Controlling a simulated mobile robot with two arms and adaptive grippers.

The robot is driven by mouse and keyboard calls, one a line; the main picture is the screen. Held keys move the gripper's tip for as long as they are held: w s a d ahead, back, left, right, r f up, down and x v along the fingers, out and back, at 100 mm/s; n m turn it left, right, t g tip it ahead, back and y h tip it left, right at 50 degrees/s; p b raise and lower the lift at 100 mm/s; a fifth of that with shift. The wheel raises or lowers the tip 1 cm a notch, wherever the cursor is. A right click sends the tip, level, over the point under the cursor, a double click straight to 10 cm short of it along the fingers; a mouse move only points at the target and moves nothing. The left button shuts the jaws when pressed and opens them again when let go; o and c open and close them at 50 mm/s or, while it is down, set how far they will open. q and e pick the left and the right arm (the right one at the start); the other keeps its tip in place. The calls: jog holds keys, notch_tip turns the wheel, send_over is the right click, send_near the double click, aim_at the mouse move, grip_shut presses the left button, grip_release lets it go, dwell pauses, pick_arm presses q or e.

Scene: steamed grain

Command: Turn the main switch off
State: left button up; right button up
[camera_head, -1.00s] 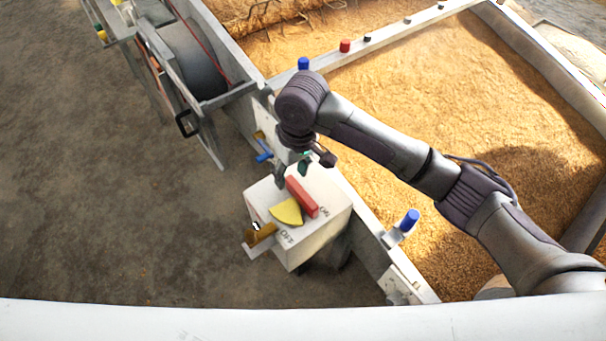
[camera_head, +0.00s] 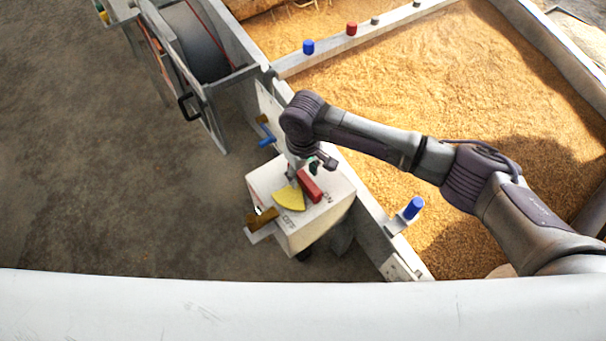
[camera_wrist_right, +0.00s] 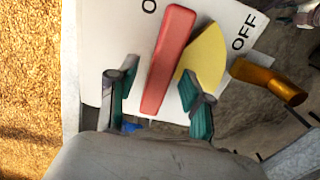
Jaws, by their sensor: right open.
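The main switch is a white box (camera_head: 325,213) with a red bar handle (camera_head: 310,186) and a yellow wedge (camera_head: 290,198) on its top face. In the right wrist view, the red handle (camera_wrist_right: 168,60) lies on the side of the partly covered "O…" label, with the yellow wedge (camera_wrist_right: 207,58) between it and the "OFF" label. My right gripper (camera_wrist_right: 158,112) is open, one finger on each side of the handle's near end. Whether the fingers touch it cannot be told. In the head view my right gripper (camera_head: 303,170) is just above the box. My left gripper is not in view.
A brown-yellow lever (camera_head: 263,218) sticks out from the box's left side. A grain bed (camera_head: 420,90) with a metal wall lies to the right. Blue knobs (camera_head: 414,207) and a red knob (camera_head: 351,28) stand on its rims. Bare floor (camera_head: 90,170) is at left.

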jog(key=shift+f, duration=0.55)
grip_shut()
